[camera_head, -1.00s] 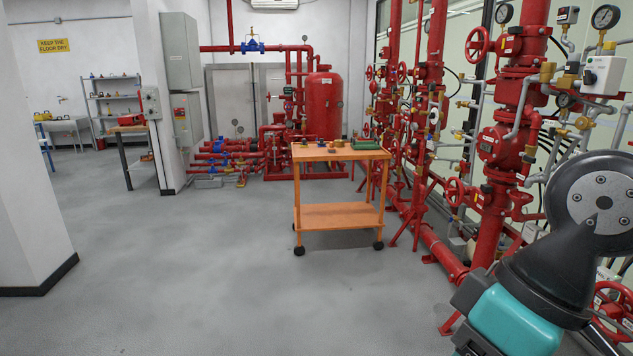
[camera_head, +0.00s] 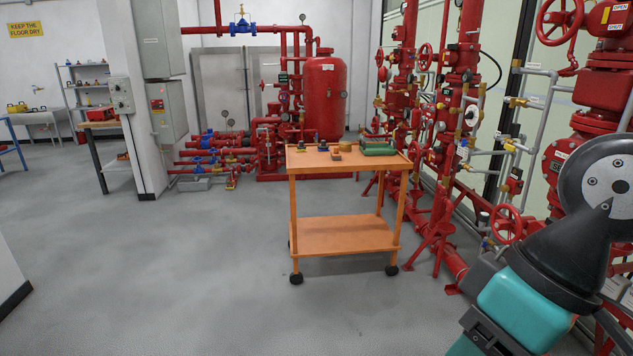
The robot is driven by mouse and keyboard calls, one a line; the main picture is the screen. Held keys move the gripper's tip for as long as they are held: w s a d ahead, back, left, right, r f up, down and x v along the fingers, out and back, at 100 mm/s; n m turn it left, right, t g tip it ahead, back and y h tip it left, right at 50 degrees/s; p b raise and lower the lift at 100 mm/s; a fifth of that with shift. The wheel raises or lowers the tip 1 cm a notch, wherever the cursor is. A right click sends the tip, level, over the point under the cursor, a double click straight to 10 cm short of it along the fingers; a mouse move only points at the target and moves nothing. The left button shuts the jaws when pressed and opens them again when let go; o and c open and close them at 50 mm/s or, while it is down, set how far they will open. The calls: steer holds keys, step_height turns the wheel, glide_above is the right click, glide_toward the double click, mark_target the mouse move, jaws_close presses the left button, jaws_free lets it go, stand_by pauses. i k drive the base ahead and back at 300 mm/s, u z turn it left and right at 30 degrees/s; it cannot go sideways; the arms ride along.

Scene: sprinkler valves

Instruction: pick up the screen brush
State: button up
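Several small items stand on the top of an orange cart (camera_head: 310,166) ahead of me. Among them are a small brown block-like item (camera_head: 336,155), a small dark item with yellow (camera_head: 301,147), a small blue and dark item (camera_head: 323,146) and a yellowish round item (camera_head: 344,146). A green case-like item (camera_head: 377,147) lies at the cart's right end. I cannot tell at this size which one is the screen brush. My arm shows at the lower right, well short of the cart. My gripper itself is not in view.
Red pipes and valves (camera_head: 459,95) line the right side, close to the cart. A red tank (camera_head: 324,98) stands behind it. A grey cabinet (camera_head: 160,85) and a workbench (camera_head: 105,128) are at the left. The floor (camera_head: 190,270) before the cart is clear.

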mark_target(336, 156)
steer(key=u, duration=0.05)
steer(key=i, duration=2)
steer(key=u, duration=0.4)
steer(key=i, duration=2.35)
steer(key=u, duration=0.15)
